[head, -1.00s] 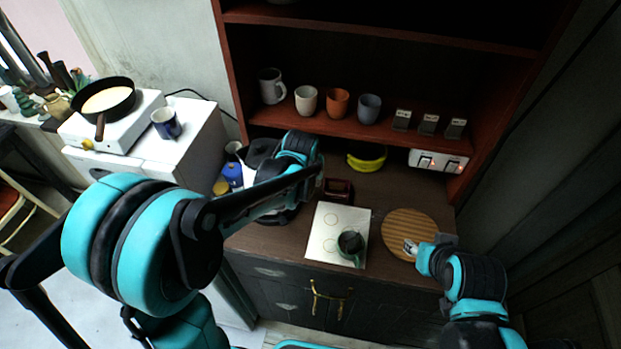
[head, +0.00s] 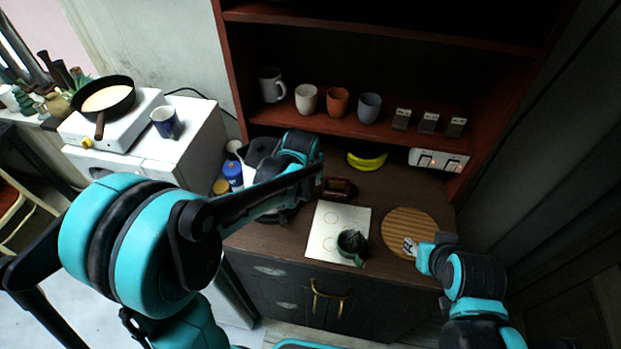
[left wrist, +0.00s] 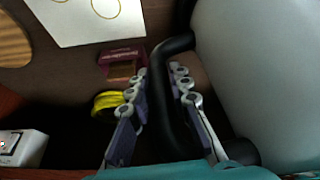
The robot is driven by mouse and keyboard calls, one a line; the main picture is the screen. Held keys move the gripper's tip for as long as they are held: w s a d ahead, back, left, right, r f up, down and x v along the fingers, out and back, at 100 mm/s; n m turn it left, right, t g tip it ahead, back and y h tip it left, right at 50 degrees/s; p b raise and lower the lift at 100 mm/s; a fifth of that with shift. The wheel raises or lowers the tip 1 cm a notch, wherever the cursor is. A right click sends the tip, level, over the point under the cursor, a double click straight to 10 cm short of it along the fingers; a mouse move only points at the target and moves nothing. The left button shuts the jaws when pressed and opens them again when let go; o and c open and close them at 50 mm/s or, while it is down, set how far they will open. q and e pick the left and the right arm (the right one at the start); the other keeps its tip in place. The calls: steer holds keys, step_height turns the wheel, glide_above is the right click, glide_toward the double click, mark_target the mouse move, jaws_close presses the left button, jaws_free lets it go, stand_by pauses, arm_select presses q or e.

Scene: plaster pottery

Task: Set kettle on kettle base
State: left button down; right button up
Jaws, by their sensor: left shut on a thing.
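In the left wrist view the kettle (left wrist: 260,70) is a large pale grey body on the right, with a black handle (left wrist: 170,50). My left gripper (left wrist: 160,85) is shut on this handle, with one finger on each side. In the head view my left gripper and most of the kettle are hidden behind my left arm, at the left end of the dark counter. I cannot make out the kettle base or whether the kettle touches anything below. My right gripper (head: 418,252) is by the round wooden board; its fingers are too small to read.
A blue jar (head: 233,174) stands left.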

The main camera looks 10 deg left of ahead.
arm_select(q)
steer(key=shift+f+b, duration=0.55)
steer(key=shift+b, duration=0.05)
stand_by(0.6)
steer(key=c, duration=1.7)
jaws_free()
steer(key=shift+p+v, duration=0.65)
steer(key=shift+v, duration=0.15)
steer(key=p+v, duration=0.7)
steer(key=v, duration=0.2)
steer(key=shift+s+r, duration=0.15)
steer(key=shift+r, duration=0.05)
steer(key=shift+f, duration=0.1)
